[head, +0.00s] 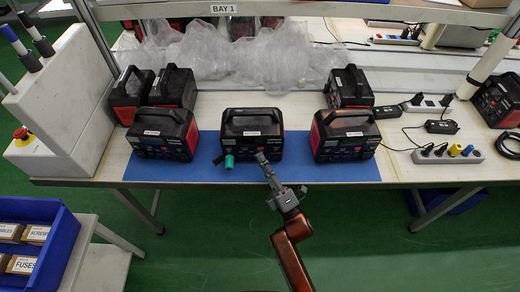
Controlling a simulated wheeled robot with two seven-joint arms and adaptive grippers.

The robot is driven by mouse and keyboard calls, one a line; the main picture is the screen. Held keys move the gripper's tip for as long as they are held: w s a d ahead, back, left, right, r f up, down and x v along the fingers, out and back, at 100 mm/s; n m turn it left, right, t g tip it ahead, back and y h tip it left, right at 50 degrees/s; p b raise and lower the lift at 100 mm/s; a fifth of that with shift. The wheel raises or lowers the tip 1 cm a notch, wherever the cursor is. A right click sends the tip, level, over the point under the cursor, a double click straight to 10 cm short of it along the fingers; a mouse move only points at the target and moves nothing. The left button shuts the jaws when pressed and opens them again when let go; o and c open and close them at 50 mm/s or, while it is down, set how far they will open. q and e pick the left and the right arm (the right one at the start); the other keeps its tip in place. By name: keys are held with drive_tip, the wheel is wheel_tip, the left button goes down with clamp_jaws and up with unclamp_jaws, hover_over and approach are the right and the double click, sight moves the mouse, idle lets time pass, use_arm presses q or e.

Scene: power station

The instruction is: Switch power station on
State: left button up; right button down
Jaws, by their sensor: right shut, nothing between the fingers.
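Several black and red power stations stand on the bench. The middle front one (251,125) sits on a blue mat (205,172), with its front panel facing me. A green plug-like piece (229,162) shows at the lower left of that panel. My right gripper (262,158) is shut and empty, its tips at or just before the lower front of the middle power station. I cannot tell whether they touch it. They hide a small part of the panel. The panel's switches and labels are too small to read. My left gripper is out of view.
Similar power stations stand left (162,133) and right (344,135) on the mat. Clear plastic bags (250,60) lie behind. Power strips (447,154) and cables lie at the right.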

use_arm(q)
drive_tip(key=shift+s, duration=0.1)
use_arm(e)
drive_tip(key=shift+w+d+r, duration=0.15)
drive_tip(key=shift+w+r, duration=0.2)
drive_tip(key=shift+w, duration=0.05)
idle(0.4)
drive_tip(key=shift+r, duration=0.2)
idle(0.3)
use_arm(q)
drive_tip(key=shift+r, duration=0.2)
use_arm(e)
drive_tip(key=shift+f, duration=0.1)
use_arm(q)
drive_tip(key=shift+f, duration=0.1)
use_arm(e)
drive_tip(key=shift+f, duration=0.15)
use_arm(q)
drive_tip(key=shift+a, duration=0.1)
use_arm(e)
drive_tip(key=shift+s, duration=0.15)
